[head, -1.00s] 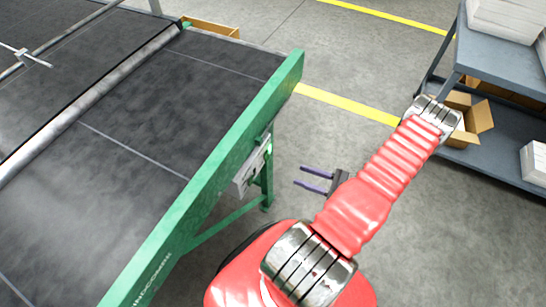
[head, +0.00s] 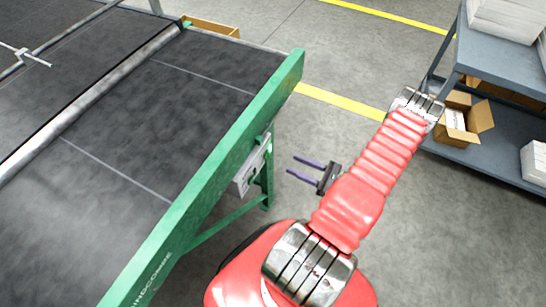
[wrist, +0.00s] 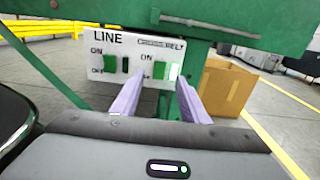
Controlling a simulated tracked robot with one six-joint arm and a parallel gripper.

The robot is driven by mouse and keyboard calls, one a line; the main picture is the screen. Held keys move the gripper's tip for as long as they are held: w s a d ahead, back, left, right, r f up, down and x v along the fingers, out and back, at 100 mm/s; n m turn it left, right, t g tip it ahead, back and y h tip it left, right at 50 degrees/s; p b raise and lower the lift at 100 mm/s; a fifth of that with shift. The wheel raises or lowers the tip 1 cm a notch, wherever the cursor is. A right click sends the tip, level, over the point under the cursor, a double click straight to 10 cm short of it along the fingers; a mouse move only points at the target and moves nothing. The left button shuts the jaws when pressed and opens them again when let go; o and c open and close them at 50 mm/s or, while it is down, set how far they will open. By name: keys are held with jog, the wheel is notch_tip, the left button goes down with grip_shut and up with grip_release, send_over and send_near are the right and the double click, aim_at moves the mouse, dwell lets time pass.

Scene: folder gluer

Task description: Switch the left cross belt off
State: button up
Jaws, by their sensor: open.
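A pale switch panel (head: 252,170) hangs under the green side rail (head: 215,165) of the conveyor. In the wrist view the panel (wrist: 139,47) reads LINE on the left and CROSS BELT on the right, each with ON and OFF marks. A green switch part (wrist: 108,63) with a dark strip beside it sits under LINE. Another green part (wrist: 159,70) with a bright pale strip (wrist: 174,71) sits under CROSS BELT. My gripper (head: 291,164) is open and empty, a short way right of the panel. In the wrist view its purple fingers (wrist: 159,78) point at the CROSS BELT half.
The dark belt (head: 130,120) lies left of the rail. A green leg and brace (head: 225,222) stand below the panel. A cardboard box (wrist: 222,88) shows beyond it. A grey shelf (head: 490,150) stands at right. Floor between is clear.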

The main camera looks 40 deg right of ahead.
aim_at(267, 153)
jog(key=shift+x, duration=5)
jog(key=shift+c, duration=0.3)
grip_shut()
